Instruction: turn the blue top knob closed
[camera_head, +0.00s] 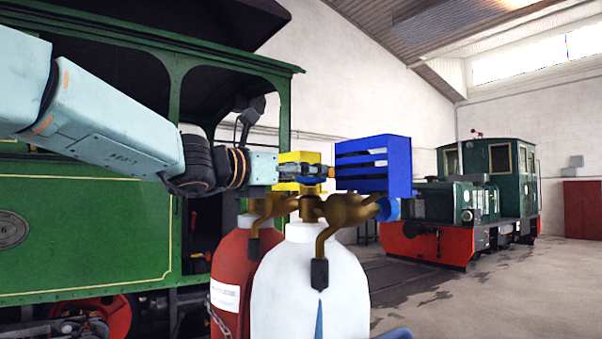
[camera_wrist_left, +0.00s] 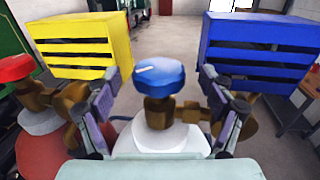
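The blue top knob (camera_wrist_left: 160,76), with a white mark on its top, sits on a brass valve on the white cylinder (camera_head: 312,285). In the head view, only a sliver of the knob shows by the fingers. My left gripper (camera_wrist_left: 162,82) is open, one finger on each side of the knob. Gaps show between the fingers and the knob in the wrist view. In the head view, the left gripper (camera_head: 318,172) reaches in level from the left at knob height. My right gripper is not in view.
A blue slatted box (camera_head: 375,165) and a yellow slatted box (camera_wrist_left: 85,45) flank the knob beyond the fingers. A red cylinder (camera_head: 232,268) with a red knob (camera_wrist_left: 15,68) stands beside the white one. A green locomotive (camera_head: 85,235) is at left; open floor lies right.

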